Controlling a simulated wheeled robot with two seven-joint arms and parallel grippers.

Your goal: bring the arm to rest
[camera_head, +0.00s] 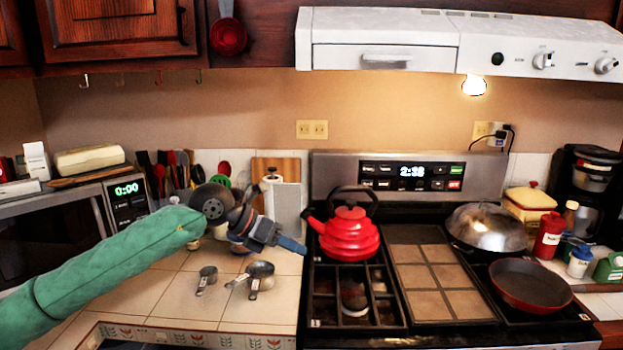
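My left arm comes in from the left in a green sleeve. My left gripper (291,245) is over the tiled counter, pointing right, with its blue fingertips close to the stove's left edge. The fingers look close together, but I cannot tell whether they are shut. No held object shows in it. A red kettle (349,240) with a black handle sits on the back left burner, just right of the fingertips. I cannot see my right gripper or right arm.
Metal measuring cups (260,271) lie on the counter (170,294) below the gripper. The stove holds a domed lid (484,228) and a red pan (530,284). A microwave (60,240) stands at the left. The white range hood (460,45) overhangs the stove.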

